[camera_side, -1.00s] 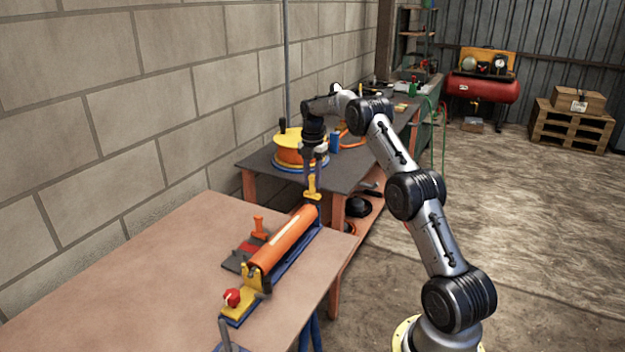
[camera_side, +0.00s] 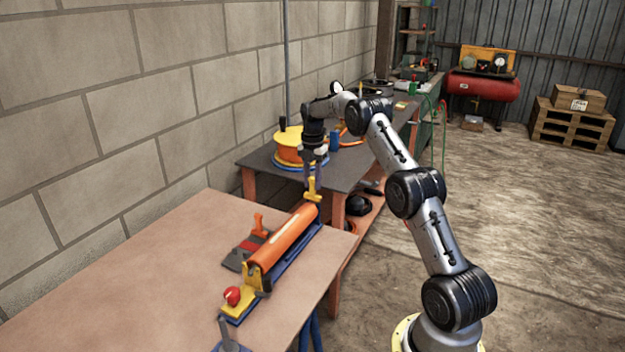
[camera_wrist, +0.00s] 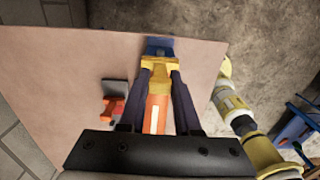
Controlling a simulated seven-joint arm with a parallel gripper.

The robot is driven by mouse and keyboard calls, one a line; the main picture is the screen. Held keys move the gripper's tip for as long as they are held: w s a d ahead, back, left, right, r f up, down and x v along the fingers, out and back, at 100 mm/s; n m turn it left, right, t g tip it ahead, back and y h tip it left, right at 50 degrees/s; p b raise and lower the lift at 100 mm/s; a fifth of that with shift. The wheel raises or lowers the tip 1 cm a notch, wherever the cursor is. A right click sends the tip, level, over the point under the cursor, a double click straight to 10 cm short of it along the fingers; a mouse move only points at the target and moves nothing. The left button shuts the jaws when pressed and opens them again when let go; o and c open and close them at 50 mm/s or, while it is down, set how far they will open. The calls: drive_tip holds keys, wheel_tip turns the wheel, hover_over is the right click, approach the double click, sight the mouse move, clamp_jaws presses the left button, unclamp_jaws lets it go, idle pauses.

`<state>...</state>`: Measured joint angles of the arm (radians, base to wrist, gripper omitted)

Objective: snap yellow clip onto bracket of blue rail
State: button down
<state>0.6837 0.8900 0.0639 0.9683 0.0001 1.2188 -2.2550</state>
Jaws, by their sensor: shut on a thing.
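My gripper (camera_side: 313,183) is shut on the yellow clip (camera_side: 313,195), holding it at the far end of the orange cylinder (camera_side: 285,236). In the wrist view the clip (camera_wrist: 160,66) sits between my two dark fingers, over the cylinder's end (camera_wrist: 155,112). The blue rail (camera_side: 296,248) runs under the cylinder on the table; its far end (camera_wrist: 159,43) shows just beyond the clip. A yellow bracket (camera_side: 257,277) stands at the near end of the cylinder. The clip hides the far bracket, so I cannot tell whether the clip is seated.
A red knob (camera_side: 232,295) is on a yellow block at the rail's near end. A grey plate with an orange handle (camera_side: 260,226) lies left of the cylinder. A dark bench with a yellow and orange reel (camera_side: 289,147) stands behind. The table's left part is clear.

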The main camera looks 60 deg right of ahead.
drive_tip(key=shift+f, duration=1.05)
drive_tip(key=c, duration=0.5)
unclamp_jaws()
drive_tip(key=shift+c, duration=0.2)
wheel_tip(320, 180, up, 14)
drive_tip(key=shift+f, duration=0.1)
